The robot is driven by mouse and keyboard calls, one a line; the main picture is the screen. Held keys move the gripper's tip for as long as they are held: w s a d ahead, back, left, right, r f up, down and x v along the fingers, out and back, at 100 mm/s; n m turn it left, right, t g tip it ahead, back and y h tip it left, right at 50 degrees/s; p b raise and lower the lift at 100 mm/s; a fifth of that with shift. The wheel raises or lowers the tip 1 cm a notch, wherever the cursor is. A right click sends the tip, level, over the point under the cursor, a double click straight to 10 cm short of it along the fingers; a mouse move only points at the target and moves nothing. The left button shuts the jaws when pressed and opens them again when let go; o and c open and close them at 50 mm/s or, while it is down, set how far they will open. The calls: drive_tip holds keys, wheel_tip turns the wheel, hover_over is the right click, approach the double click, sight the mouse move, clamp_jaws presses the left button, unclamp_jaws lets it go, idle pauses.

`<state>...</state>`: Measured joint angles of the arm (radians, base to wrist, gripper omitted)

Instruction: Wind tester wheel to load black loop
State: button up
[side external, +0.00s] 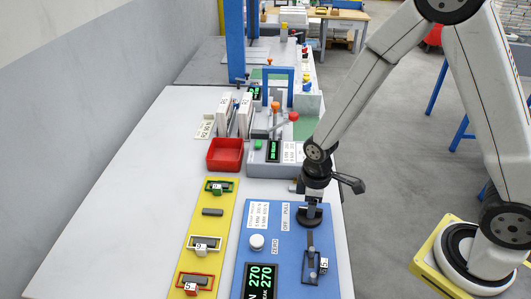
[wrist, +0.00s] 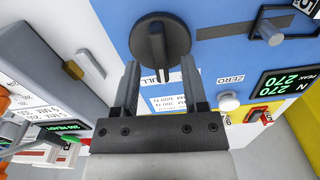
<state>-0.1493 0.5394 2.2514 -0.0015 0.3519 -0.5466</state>
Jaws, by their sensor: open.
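The tester is a blue panel (side external: 262,222) at the front right of the table. Its wheel is a black round knob with a raised bar, clear in the wrist view (wrist: 157,35); in the side view the dark wheel (side external: 309,217) sits under my gripper. My gripper (wrist: 160,68) is open, its two fingers at the knob's near edge on either side of the bar's end. I cannot tell whether they touch it. The black loop (side external: 312,265) is at the panel's slot beside a tag 5; it also shows in the wrist view (wrist: 262,22). The display (side external: 261,282) reads 270 twice.
A yellow strip (side external: 207,232) left of the tester holds green, white and red loops with tags. A red bin (side external: 225,154) and a grey machine (side external: 266,170) with a green button stand behind. The white table is clear on the left.

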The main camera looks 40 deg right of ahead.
drive_tip(key=shift+f, duration=0.9)
clamp_jaws()
